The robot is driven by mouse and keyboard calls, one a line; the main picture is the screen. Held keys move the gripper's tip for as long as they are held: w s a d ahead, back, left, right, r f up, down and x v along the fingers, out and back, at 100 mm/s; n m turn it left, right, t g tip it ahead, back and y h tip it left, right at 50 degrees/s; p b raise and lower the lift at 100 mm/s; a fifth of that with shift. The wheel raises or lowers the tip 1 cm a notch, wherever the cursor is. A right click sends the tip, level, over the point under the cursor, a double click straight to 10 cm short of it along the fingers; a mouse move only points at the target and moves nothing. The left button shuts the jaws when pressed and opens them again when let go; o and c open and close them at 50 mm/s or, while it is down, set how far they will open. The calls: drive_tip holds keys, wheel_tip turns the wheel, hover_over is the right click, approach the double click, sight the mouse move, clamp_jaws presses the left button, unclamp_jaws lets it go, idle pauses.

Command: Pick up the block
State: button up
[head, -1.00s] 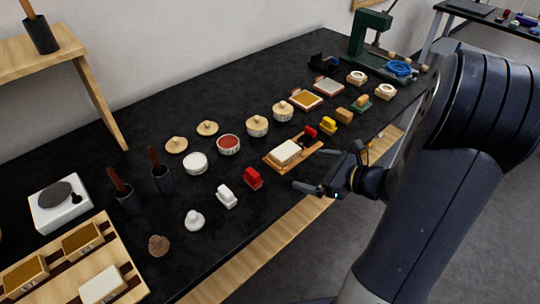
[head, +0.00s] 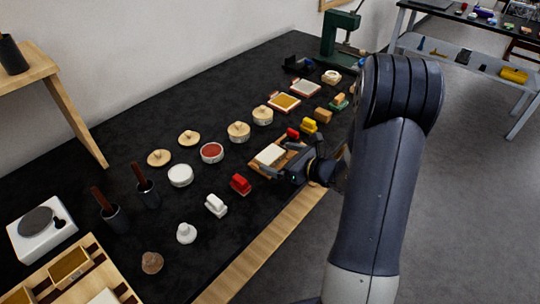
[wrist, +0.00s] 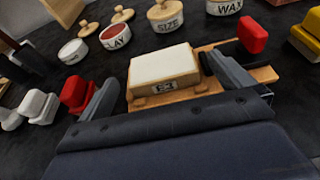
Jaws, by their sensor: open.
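The block (head: 270,154) is pale cream on top with a wooden body, and it rests on a wooden board (head: 257,167) near the table's front edge. In the wrist view the block (wrist: 163,65) shows a small dark label on its near side, and the board (wrist: 263,75) extends to its right. My gripper (head: 283,168) is at the block's near side, low over the board. In the wrist view my gripper (wrist: 165,86) is open, one finger to the left of the block and one to the right. No finger visibly touches it. Part of the block's base is hidden.
A red stamp-like piece (head: 240,184) stands just left of the board, and a small red piece (head: 293,133) lies at its far right end. Lidded round pots (head: 238,131) stand behind. A yellow piece (head: 309,125) is further right.

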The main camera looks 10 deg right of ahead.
drive_tip(key=shift+x, duration=1.05)
drive_tip(key=c, duration=1)
